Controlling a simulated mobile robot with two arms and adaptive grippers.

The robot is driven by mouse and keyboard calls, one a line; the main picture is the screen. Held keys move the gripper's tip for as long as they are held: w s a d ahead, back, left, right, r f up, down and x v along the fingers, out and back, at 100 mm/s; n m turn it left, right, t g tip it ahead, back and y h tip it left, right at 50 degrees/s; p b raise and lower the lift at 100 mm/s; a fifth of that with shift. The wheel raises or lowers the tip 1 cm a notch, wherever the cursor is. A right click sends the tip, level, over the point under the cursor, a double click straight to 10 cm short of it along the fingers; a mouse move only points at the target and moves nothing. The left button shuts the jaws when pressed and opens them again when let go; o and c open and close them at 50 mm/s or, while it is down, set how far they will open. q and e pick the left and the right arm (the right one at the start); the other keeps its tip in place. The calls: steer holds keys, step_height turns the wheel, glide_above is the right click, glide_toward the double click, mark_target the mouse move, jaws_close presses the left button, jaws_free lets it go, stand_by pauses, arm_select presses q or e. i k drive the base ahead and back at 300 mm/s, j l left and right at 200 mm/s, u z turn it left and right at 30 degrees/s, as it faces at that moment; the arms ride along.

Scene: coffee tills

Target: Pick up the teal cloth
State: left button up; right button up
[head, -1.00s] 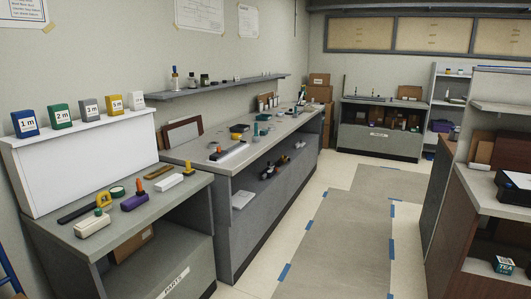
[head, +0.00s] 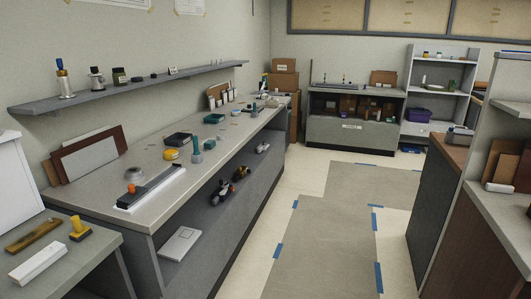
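I cannot make out a teal cloth for certain in the head view. Neither of my grippers is in view.
A wall shelf (head: 140,87) runs above the bench. A grey cabinet (head: 352,132) and a shelf unit (head: 438,85) with a purple bin (head: 427,116) stand at the back. Brown counters (head: 470,210) are at right. The floor aisle (head: 325,230) between is clear.

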mark_target(210, 144)
steer(key=i, duration=2.5)
